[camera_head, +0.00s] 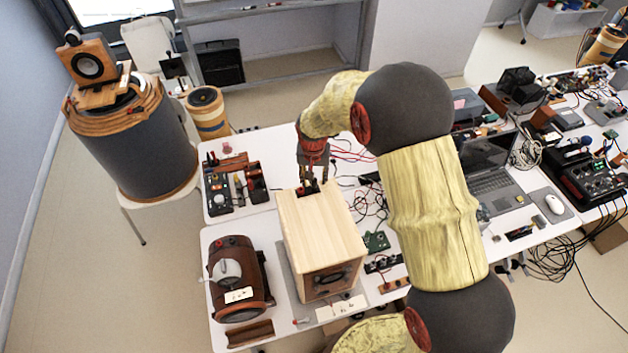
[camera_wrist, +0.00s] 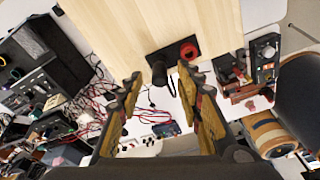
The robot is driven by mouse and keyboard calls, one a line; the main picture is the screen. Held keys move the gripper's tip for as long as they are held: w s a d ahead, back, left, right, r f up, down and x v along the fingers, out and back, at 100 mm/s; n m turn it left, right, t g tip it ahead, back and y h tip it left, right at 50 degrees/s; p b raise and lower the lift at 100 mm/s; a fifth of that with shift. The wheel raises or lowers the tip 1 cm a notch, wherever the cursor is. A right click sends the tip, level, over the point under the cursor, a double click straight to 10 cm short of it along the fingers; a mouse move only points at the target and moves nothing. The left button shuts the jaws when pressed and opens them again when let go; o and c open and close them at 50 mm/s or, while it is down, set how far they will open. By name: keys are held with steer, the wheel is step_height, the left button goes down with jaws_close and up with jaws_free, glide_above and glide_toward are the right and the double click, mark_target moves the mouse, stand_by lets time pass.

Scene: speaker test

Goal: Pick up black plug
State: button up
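A pale wooden speaker box (camera_head: 322,238) stands on the table, and my gripper (camera_head: 312,182) points down at its far end. In the wrist view the box (camera_wrist: 140,25) fills the top, with a black terminal plate (camera_wrist: 180,52) at its edge. A short black cylinder, apparently the black plug (camera_wrist: 159,74), sticks out of the plate. Beside it is a red round terminal (camera_wrist: 189,51). My gripper in the wrist view (camera_wrist: 161,80) is open, its fingers apart on either side of the black plug. I cannot tell whether either finger touches it.
A brown barrel-shaped device (camera_head: 238,280) stands left of the box. A toolbox-like tray (camera_head: 233,183) lies left of my gripper. A large drum (camera_head: 140,140) stands further left.

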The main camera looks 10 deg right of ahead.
steer(key=shift+w+f, duration=0.1)
steer(key=shift+f, duration=0.45)
steer(key=shift+c, duration=0.6)
steer(key=c, duration=0.7)
jaws_close()
